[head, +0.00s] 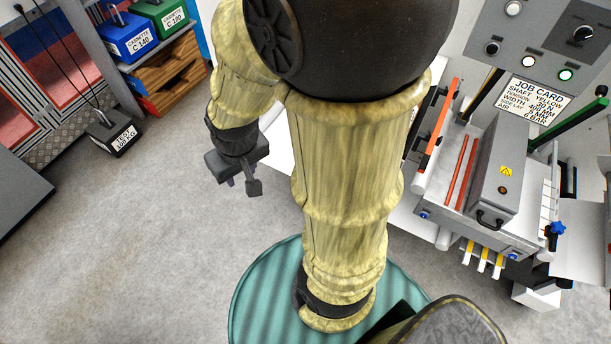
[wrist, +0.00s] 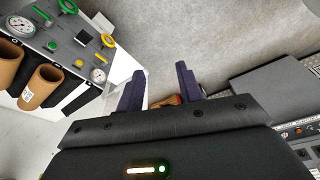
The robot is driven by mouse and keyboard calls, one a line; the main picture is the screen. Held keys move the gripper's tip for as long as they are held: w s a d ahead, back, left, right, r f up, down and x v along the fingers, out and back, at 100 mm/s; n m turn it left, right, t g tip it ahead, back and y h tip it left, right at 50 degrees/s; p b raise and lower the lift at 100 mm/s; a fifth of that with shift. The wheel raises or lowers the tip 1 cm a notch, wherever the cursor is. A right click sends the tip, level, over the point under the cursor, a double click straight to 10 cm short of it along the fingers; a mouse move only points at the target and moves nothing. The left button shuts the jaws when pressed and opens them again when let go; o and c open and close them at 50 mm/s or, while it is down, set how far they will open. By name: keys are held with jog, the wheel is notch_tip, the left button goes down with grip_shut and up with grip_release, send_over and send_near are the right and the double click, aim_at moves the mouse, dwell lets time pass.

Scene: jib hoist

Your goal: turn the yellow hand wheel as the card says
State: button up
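A yellow hand wheel (wrist: 108,41) shows edge-on at the upper left of the wrist view, on a grey panel (wrist: 72,42). It is small there and its setting cannot be read. I cannot make it out in the head view. A job card (head: 535,98) at the upper right of the head view reads shaft yellow, width 400 mm and air 6 bar; some lines are hard to read. My gripper (head: 241,188) hangs over bare floor, left of my arm. Its fingers also show in the wrist view (wrist: 160,70), spread apart with nothing between them, apart from the wheel.
Green wheels (wrist: 68,6) and gauges (wrist: 98,75) share the wheel's panel, above brown rolls (wrist: 45,84). A machine with a grey box (head: 497,170) stands at right. A shelf of cassettes (head: 128,38) and a hanging black weight (head: 113,135) are at left.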

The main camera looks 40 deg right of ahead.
jog(key=shift+o, duration=0.2)
jog(key=o, duration=1.1)
jog(key=w+f+b, duration=0.1)
jog(key=f+b, duration=0.1)
jog(key=shift+w+a+f, duration=0.1)
jog(key=shift+w+f, duration=0.25)
jog(key=w+d+f+m+t+h+b, duration=0.1)
jog(key=w+f+m+t+b, duration=0.15)
jog(key=w+f+b, duration=0.65)
jog(key=w+d+f+m+t+h+b, duration=0.1)
jog(key=w+d+f+m+t+b, duration=0.15)
jog(key=w+f+b, duration=0.6)
jog(key=d+f+m+t+h+b, duration=0.1)
jog(key=d+f+m+h+b, duration=0.2)
jog(key=f, duration=0.6)
jog(key=d+f+m+h+b, duration=0.1)
jog(key=d+f+m+b, duration=0.15)
jog(key=f+b, duration=0.45)
jog(key=s+d+f+m+h+b, duration=0.1)
jog(key=d+f+h+b, duration=0.2)
jog(key=f+b, duration=0.2)
jog(key=s+d+f+m+g+h+b, duration=0.1)
jog(key=s+d+f+h+b, duration=0.1)
jog(key=f, duration=0.9)
jog(key=s+d+f+m+h+b, duration=0.1)
jog(key=d+f+h+b, duration=0.3)
jog(key=f+b, duration=0.4)
jog(key=shift+s+d+g+h, duration=0.4)
jog(key=shift+s+h, duration=0.2)
jog(key=shift+h, duration=0.2)
